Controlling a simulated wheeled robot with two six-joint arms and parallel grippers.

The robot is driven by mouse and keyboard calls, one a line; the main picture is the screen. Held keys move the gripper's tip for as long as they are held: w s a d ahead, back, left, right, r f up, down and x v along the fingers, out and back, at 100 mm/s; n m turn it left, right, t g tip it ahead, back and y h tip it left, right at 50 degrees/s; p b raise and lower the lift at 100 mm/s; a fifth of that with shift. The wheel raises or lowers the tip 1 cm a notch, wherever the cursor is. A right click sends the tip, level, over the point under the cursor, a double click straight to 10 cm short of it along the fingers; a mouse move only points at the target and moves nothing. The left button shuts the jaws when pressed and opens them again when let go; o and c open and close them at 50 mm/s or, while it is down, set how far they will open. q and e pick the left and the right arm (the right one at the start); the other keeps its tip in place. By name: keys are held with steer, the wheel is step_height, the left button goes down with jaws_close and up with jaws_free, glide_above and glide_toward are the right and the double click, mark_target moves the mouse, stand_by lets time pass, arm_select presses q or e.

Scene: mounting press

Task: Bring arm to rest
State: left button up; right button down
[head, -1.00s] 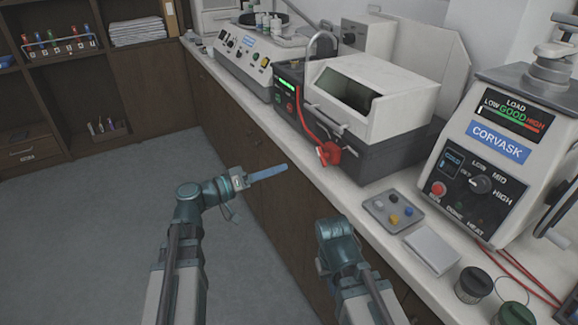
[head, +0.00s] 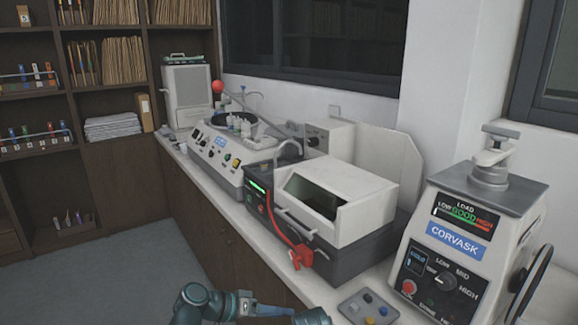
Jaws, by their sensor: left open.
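My left gripper (head: 266,309) shows at the bottom edge of the head view, pointing right, in front of the dark cabinet fronts below the counter. It is open, and I see nothing held in it. My left arm's teal wrist is behind it, and the rest of that arm is cut off by the frame. A small teal part of my right arm shows at the bottom edge just right of the left gripper. My right gripper is not visible.
The white counter (head: 196,176) carries a polisher (head: 213,146), a box-shaped machine with a red hose (head: 340,193) and the CORVASK press (head: 460,243). A grey tray with small knobs (head: 368,306) lies before the press. Shelves stand left; the grey floor (head: 110,275) is clear.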

arm_select(q)
steer(key=s+d+g+y+p, duration=0.2)
steer(key=s+g+y+p, duration=0.2)
steer(key=s+y+p, duration=0.3)
steer(key=s+a+r+y+p, duration=0.2)
steer(key=s+a+y+p, duration=0.2)
steer(key=s+y, duration=0.1)
steer(key=shift+s+a+g+y, duration=0.15)
steer(key=shift+g+y, duration=0.15)
steer(key=shift+y, duration=0.2)
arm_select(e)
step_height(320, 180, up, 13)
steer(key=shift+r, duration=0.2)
